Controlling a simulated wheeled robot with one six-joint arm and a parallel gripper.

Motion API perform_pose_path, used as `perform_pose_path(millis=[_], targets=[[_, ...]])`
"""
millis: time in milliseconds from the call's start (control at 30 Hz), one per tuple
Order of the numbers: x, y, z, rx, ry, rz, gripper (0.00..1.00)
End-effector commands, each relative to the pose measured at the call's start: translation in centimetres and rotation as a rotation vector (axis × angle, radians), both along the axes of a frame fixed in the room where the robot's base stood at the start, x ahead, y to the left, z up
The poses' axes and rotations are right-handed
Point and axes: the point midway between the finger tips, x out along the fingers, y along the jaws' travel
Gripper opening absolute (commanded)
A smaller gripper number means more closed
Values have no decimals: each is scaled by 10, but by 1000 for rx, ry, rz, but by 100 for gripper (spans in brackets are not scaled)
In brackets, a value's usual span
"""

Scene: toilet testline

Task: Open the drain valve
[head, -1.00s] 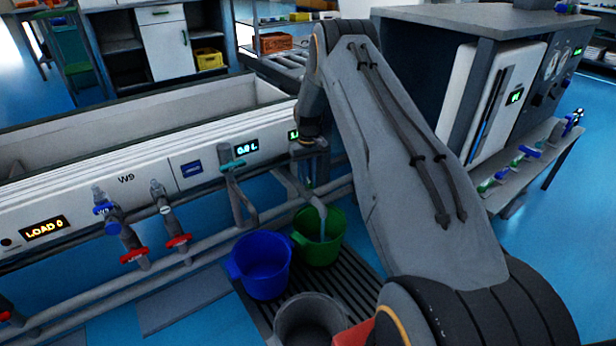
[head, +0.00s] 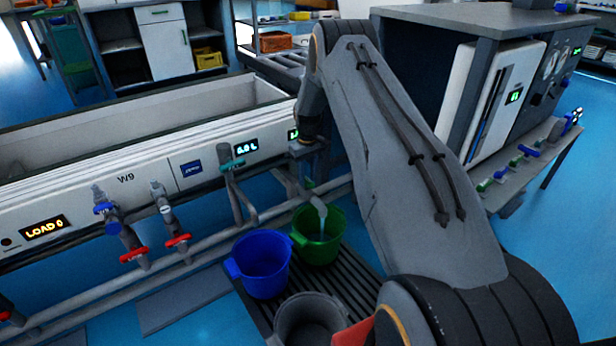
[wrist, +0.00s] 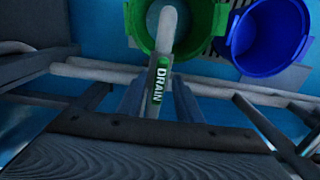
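A grey drain pipe (wrist: 168,32), with a white-on-dark "DRAIN" label and green dot (wrist: 160,82), runs toward the green bucket in the wrist view. My gripper (wrist: 160,92) has its two grey-blue fingers apart, one on each side of the labelled part. I cannot tell whether they touch it. In the head view my gripper (head: 308,150) hangs by the front of the white trough, above the pale spout (head: 319,205). The spout points into the green bucket (head: 330,248), with a pale streak below it. The drain valve's handle is not clearly visible.
A blue bucket (head: 262,270) and a grey bucket (head: 308,325) stand beside the green one on a dark slatted grate (head: 350,285). Left along the pipes are a teal-handled valve (head: 231,165) and red handles (head: 134,256). A dark cabinet (head: 440,50) stands right.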

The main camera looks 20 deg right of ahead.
Motion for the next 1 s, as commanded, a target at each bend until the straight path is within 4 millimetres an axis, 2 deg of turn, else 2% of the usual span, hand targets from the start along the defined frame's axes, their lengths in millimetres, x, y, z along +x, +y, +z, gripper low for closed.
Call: perform_pose_path(millis=[300,433,567,800,1000], targets=[[-1,0,0,0,1,-1,34],[0,0,7,0,0,-1,34],[0,0,21,0,0,-1,34],[0,0,62,0,-1,-1,34],[0,0,78,0,1,-1,34]])
